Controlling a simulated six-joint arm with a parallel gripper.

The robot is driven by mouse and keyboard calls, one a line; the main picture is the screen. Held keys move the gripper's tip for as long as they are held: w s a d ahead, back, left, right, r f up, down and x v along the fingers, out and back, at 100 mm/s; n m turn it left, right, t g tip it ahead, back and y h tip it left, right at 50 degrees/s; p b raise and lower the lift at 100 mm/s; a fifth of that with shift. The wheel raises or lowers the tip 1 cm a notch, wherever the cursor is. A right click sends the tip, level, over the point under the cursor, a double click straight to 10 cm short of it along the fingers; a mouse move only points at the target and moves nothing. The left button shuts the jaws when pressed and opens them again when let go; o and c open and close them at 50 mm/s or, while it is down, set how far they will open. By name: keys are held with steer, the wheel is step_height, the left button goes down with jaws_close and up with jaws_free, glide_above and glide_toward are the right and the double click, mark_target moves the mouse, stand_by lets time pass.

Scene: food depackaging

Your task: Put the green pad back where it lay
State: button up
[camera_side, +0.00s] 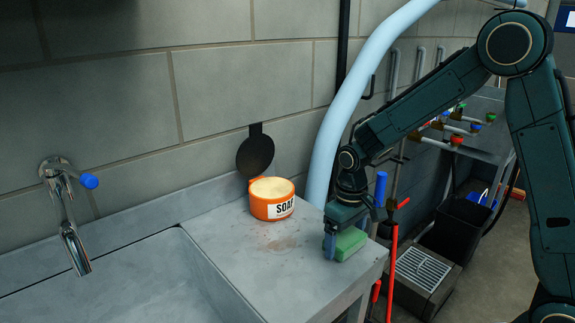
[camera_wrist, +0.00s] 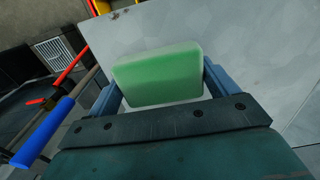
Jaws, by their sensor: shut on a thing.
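The green pad (camera_side: 349,243) is between the fingers of my gripper (camera_side: 345,242), at the right end of the grey counter. In the wrist view the pad (camera_wrist: 160,74) fills the space between the two blue fingers of my gripper (camera_wrist: 160,84), which are shut on its sides. The pad is at or just above the counter top; I cannot tell whether it touches. The pad's far lower edge is partly hidden by a finger in the side view.
An orange soap tub (camera_side: 272,198) stands on the counter (camera_side: 240,225) by the wall, left of my gripper. A sink basin (camera_side: 150,285) lies further left under a tap (camera_side: 70,215). A red-handled and a blue-handled tool (camera_wrist: 45,130) hang off the counter's right edge.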

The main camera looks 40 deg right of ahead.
mark_target(346, 236)
steer(key=shift+f, duration=0.2)
steer(key=shift+f, duration=0.15)
steer(key=o, duration=0.8)
step_height(346, 236, up, 12)
stand_by(0.5)
steer(key=shift+s+r, duration=0.1)
steer(key=shift+r, duration=0.15)
